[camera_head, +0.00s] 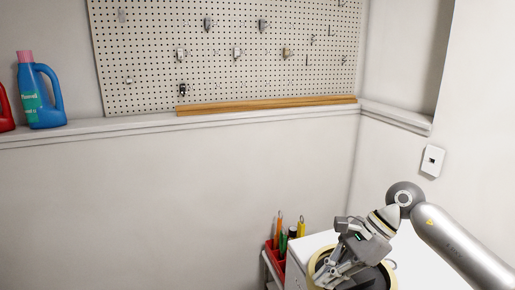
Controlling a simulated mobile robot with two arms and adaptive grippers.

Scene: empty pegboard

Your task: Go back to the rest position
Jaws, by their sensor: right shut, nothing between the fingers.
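My right gripper (328,278) is at the lower right in the head view, at the end of my arm that comes in from the right. It points down and to the left, over a round, pale-rimmed dark thing (384,276) on a white surface. Its fingers are shut with nothing held. I cannot tell whether the fingers touch the round thing. My left gripper is out of view.
A pegboard (230,60) with several hooks hangs on the wall above a ledge with a wooden strip (265,106). A blue bottle (38,95) stands on the ledge at left. A red holder (274,262) with markers is left of the gripper. A switch (432,161) is on the right wall.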

